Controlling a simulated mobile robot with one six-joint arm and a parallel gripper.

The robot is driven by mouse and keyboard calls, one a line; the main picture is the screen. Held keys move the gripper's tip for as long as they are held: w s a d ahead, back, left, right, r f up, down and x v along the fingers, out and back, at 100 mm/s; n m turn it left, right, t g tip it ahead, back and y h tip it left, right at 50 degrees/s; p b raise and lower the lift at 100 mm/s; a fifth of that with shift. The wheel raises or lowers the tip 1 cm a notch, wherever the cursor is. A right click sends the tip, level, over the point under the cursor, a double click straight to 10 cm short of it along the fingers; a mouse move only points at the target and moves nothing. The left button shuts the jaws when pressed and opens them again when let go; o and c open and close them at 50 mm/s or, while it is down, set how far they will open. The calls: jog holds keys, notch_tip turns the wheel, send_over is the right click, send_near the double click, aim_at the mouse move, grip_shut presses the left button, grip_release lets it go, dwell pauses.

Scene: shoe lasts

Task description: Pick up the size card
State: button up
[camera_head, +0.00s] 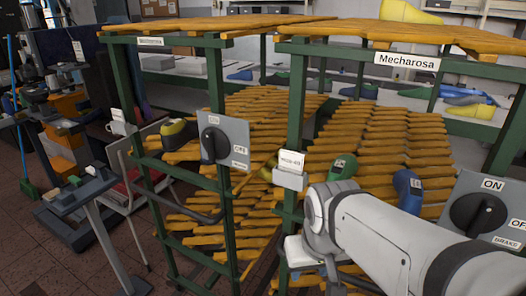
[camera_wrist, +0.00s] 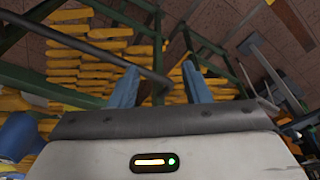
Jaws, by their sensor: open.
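A small white card (camera_head: 291,160) with dark lettering too small to read surely stands in a grey holder (camera_head: 290,179) on the front green post of the rack. It looks like the size card. A similar small white card (camera_head: 118,115) is on the left post. My gripper shows in the wrist view as two blue fingers (camera_wrist: 160,87), apart with nothing held between them. In the head view my white arm reaches in from the lower right and ends just below and right of the holder; the fingers are hidden there. I cannot make out the card in the wrist view.
Green-framed racks hold stacked yellow-orange slats, with a green last (camera_head: 342,166) and a blue last (camera_head: 407,190) on them. Grey switch panels (camera_head: 231,135) and (camera_head: 492,205) stick out in front. A dark curved bar (camera_wrist: 95,52) crosses near my fingers. A small stand (camera_head: 75,192) is at left.

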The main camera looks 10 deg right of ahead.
aim_at(290, 162)
jog(key=o, duration=0.4)
jog(key=w+r+m+p, duration=0.1)
jog(key=w+r, duration=0.1)
jog(key=r, duration=0.1)
jog(key=w+r+m+p, duration=0.1)
jog(key=w+r, duration=0.2)
jog(key=w+r+p, duration=0.1)
jog(key=w+r, duration=0.2)
jog(key=shift+d+r+m+h+p, duration=0.25)
jog(key=shift+r+m+h+p, duration=0.05)
jog(key=shift+m+h+p, duration=0.1)
jog(key=o, duration=0.4)
jog(key=w+a+r+m+h+p, duration=0.1)
jog(key=w+a+r+m+p, duration=0.1)
jog(key=w+r, duration=0.7)
jog(key=shift+w+r+m+p, duration=0.2)
jog(key=shift+w+m+p, duration=0.2)
jog(key=shift+m+p, duration=0.45)
jog(key=shift+m, duration=0.35)
jog(key=shift+w+d+f+p, duration=0.25)
jog(key=shift+w+f, duration=0.3)
jog(key=shift+f, duration=0.55)
jog(key=shift+w+d+f+p, duration=0.15)
jog(key=shift+w+d+f, duration=0.35)
jog(key=shift+f, duration=0.65)
jog(key=shift+w+d+f+p, duration=0.2)
jog(key=shift+w+f, duration=0.45)
jog(key=shift+f, duration=0.45)
